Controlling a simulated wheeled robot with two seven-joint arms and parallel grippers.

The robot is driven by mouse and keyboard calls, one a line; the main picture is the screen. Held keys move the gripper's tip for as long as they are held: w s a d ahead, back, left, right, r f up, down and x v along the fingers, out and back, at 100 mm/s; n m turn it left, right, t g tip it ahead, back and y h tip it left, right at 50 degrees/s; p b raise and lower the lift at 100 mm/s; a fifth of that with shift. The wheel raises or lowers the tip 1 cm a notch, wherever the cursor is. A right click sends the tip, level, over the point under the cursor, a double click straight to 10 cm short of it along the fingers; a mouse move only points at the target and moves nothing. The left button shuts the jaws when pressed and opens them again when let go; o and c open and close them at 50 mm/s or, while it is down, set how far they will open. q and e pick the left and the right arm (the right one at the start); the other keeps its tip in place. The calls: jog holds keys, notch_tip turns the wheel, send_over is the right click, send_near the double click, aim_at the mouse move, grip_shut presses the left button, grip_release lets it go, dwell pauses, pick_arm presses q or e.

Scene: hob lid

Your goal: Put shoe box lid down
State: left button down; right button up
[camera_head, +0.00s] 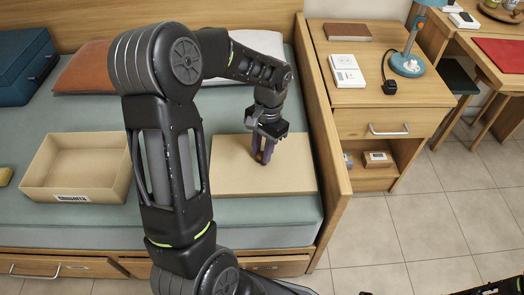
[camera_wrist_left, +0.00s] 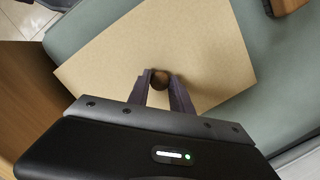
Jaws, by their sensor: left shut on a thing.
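The shoe box lid (camera_head: 225,180) is a flat brown board on the green bed, right of the open box. In the left wrist view the lid (camera_wrist_left: 190,40) fills the middle, with a small round dark-brown knob (camera_wrist_left: 160,80) on it. My left gripper (camera_head: 263,158) points down over the lid's middle. Its fingers are shut on the knob, one on each side. The lid looks level; whether it rests fully on the bed or hangs just above it I cannot tell. The open shoe box (camera_head: 78,190) stands empty at the left. My right gripper is not in view.
The bed's wooden side rail (camera_head: 325,130) runs close to the lid's right edge. A nightstand (camera_head: 385,90) with a blue lamp (camera_head: 408,65) stands beyond it. Pillows and a blue bag (camera_head: 25,65) lie at the back. A strip of bed (camera_head: 275,215) in front is clear.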

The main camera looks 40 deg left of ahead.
pick_arm(q)
jog(key=shift+f, duration=0.1)
jog(key=c, duration=1.1)
grip_release()
jog(key=shift+c, duration=0.2)
notch_tip(320, 180, up, 12)
jog(key=w+p, duration=0.1)
jog(key=p, duration=0.2)
jog(key=shift+w, duration=0.4)
